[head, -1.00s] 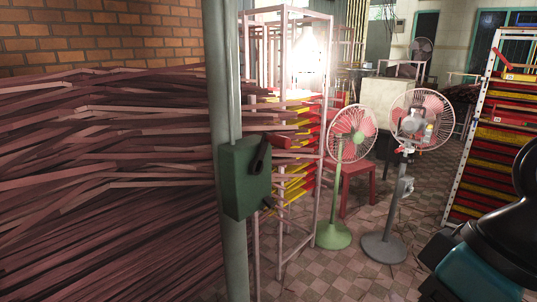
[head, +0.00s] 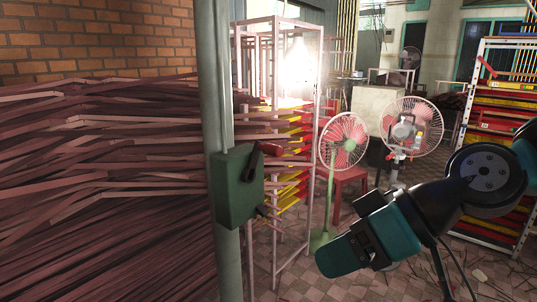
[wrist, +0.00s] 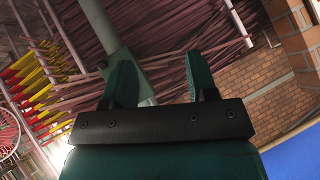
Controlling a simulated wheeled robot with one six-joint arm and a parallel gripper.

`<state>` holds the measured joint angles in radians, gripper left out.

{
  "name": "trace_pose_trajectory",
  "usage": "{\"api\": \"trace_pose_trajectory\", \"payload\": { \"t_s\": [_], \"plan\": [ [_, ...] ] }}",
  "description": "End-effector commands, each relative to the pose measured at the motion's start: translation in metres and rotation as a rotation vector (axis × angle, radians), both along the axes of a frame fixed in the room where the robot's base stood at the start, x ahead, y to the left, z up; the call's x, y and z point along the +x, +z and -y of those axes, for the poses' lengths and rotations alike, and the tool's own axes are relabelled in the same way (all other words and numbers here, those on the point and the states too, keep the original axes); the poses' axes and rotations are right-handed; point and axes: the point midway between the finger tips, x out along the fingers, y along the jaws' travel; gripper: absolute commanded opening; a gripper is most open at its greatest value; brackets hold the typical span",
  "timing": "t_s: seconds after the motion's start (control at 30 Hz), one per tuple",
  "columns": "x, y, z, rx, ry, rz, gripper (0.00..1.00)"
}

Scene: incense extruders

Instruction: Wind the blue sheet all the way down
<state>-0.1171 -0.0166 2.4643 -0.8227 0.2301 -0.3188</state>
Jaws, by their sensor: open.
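A green box (head: 238,186) with a dark crank handle (head: 256,160) and a reddish grip (head: 271,149) is fixed to a grey-green upright post (head: 216,90) in the head view. The box also shows beyond my fingers in the wrist view (wrist: 158,72). My gripper (wrist: 158,70) is open and empty, its two teal fingers apart, with clear space between them and the box. In the head view my arm reaches in from the right, and its fingers cannot be made out. A flat blue area (wrist: 297,157) shows at the wrist view's lower right; I cannot tell if it is the sheet.
Dark reddish sticks (head: 110,180) fill the left, behind the post. A pale metal rack (head: 318,130) stands right of the box. Two fans (head: 343,140), (head: 411,125) and a red stool (head: 350,180) stand beyond. A brick wall (head: 90,45) is at the back left.

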Motion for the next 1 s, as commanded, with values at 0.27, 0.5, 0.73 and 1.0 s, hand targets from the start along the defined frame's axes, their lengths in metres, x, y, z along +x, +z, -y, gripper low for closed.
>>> {"api": "trace_pose_trajectory", "payload": {
  "t_s": [0.27, 0.5, 0.73, 1.0],
  "plan": [
    [0.131, 0.037, 0.018, 0.476, -0.242, 0.386, 0.53],
    [0.165, 0.048, 0.037, 0.561, -0.361, 0.489, 0.53],
    [0.186, 0.052, 0.004, 0.563, -0.35, 0.485, 0.53],
    [0.224, 0.052, -0.046, 0.562, -0.349, 0.485, 0.53]
  ]
}}
